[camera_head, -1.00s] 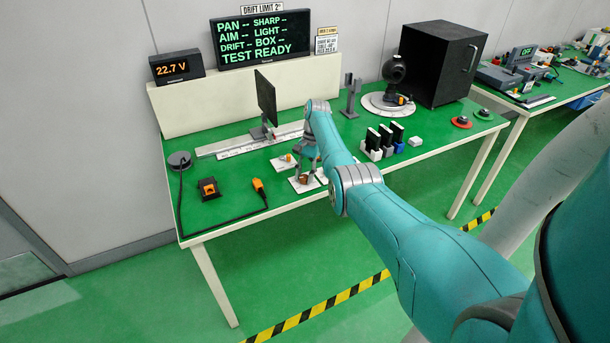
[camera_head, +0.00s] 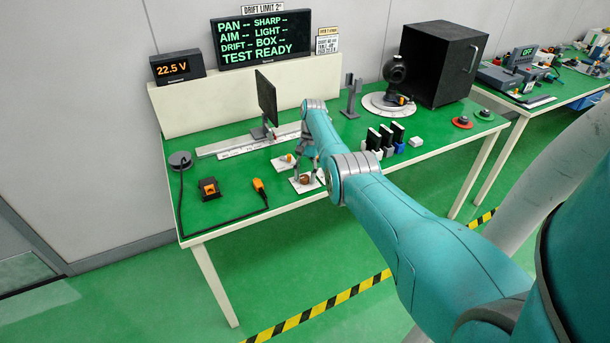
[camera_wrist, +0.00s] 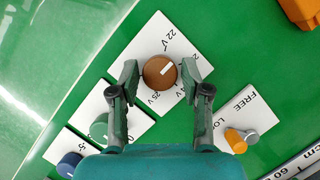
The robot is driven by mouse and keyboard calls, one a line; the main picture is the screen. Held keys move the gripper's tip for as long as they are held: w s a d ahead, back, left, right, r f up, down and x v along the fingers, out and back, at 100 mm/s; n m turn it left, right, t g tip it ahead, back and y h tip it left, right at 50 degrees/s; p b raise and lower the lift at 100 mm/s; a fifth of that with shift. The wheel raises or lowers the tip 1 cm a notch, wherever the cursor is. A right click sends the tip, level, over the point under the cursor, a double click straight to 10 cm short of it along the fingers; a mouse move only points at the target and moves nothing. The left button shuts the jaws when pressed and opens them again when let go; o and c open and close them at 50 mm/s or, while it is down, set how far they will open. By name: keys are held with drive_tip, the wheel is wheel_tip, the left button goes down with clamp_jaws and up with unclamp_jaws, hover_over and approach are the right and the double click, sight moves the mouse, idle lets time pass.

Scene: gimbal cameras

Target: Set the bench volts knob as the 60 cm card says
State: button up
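The brown volts knob (camera_wrist: 160,71), with a white pointer mark, stands on a white plate (camera_wrist: 141,45) in the wrist view. The plate is marked 22 V and 25 V; another label is partly hidden. My gripper (camera_wrist: 160,73) has one finger on each side of the knob and appears closed on it, though contact is hard to see. In the head view, my gripper (camera_head: 306,165) is down at the bench's front edge, and the orange readout (camera_head: 172,68) says 22.5 V. Small cards (camera_head: 327,42) stand right of the big display; their text is too small to read surely.
Other plates with a green knob (camera_wrist: 99,129), a blue knob (camera_wrist: 70,160) and an orange lever (camera_wrist: 236,139) lie close to my fingers. The display (camera_head: 262,38) reads TEST READY. A black screen (camera_head: 266,98) stands on the rail behind my gripper.

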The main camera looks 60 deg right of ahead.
drive_tip(key=shift+o, duration=0.2)
drive_tip(key=shift+r, duration=0.1)
drive_tip(key=v, duration=0.7)
drive_tip(key=shift+d+r, duration=0.1)
drive_tip(key=shift+r, duration=0.05)
idle(0.7)
